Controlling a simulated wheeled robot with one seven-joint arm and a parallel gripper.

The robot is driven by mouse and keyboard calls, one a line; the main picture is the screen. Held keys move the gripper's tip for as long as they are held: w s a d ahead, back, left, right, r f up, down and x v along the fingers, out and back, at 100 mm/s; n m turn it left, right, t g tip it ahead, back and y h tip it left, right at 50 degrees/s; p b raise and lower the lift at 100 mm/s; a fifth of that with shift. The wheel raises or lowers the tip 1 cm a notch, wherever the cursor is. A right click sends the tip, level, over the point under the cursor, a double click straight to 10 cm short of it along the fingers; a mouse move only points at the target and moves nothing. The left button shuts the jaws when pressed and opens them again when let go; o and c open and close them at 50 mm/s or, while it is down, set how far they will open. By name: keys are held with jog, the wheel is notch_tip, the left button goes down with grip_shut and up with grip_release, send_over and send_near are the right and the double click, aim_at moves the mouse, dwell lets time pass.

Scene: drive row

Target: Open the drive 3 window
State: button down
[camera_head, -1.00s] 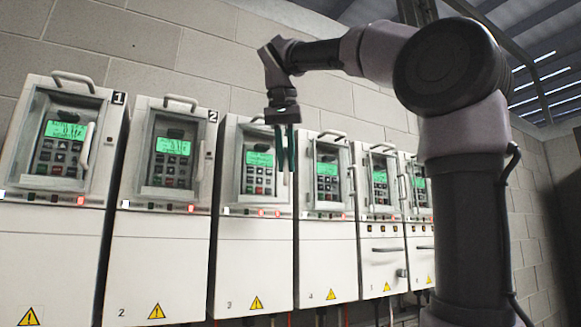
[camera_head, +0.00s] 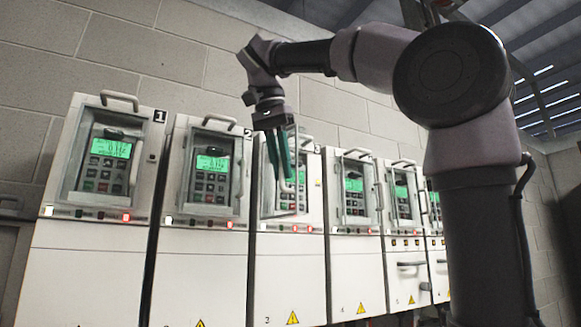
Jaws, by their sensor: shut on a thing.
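The drive 3 window (camera_head: 267,207) is a framed pane on the front of the third white cabinet from the left. It looks partly swung out from the cabinet, though how far is hard to tell. My gripper (camera_head: 281,172) points down in front of it, its teal fingers shut on the drive 3 window handle. The fingers hide most of the grip. The green display and keypad of drive 3 (camera_head: 294,183) show partly behind and to the right of the fingers.
The drive 1 window (camera_head: 104,160) and drive 2 window (camera_head: 210,170) are shut on the left. The drive 4 cabinet (camera_head: 355,262) stands close on the right, with more drives beyond. A block wall (camera_head: 190,50) runs behind the row.

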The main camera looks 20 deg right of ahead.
jog(key=shift+w+a, duration=0.15)
jog(key=shift+a, duration=0.7)
jog(key=shift+w+a, duration=0.1)
jog(key=shift+a, duration=0.7)
jog(key=c, duration=0.9)
grip_release()
